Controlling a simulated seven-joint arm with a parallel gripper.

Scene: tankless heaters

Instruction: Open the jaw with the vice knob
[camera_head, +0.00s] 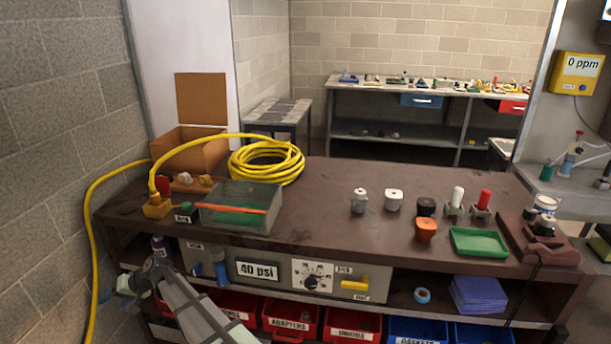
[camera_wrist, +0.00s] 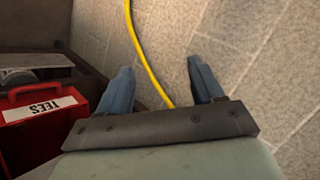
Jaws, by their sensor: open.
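My gripper (camera_wrist: 160,66) is open and empty in the wrist view, its two blue fingers well apart. In the head view my gripper (camera_head: 112,292) is at the lower left, left of the bench's front and below its top. No vice, jaw or vice knob can be made out with certainty. A brown fixture (camera_head: 536,252) with a dark round part and a white cylinder stands at the bench's right end; I cannot tell whether it is the vice. A black round knob (camera_head: 311,283) sits on the front panel beside the 40 psi display (camera_head: 257,272).
A yellow hose (camera_head: 90,235) hangs at the bench's left end; in the wrist view the hose (camera_wrist: 142,55) shows between the fingers, apparently behind them. A red TEES bin (camera_wrist: 40,118) is close on the left. The block wall (camera_head: 45,150) bounds the left side.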

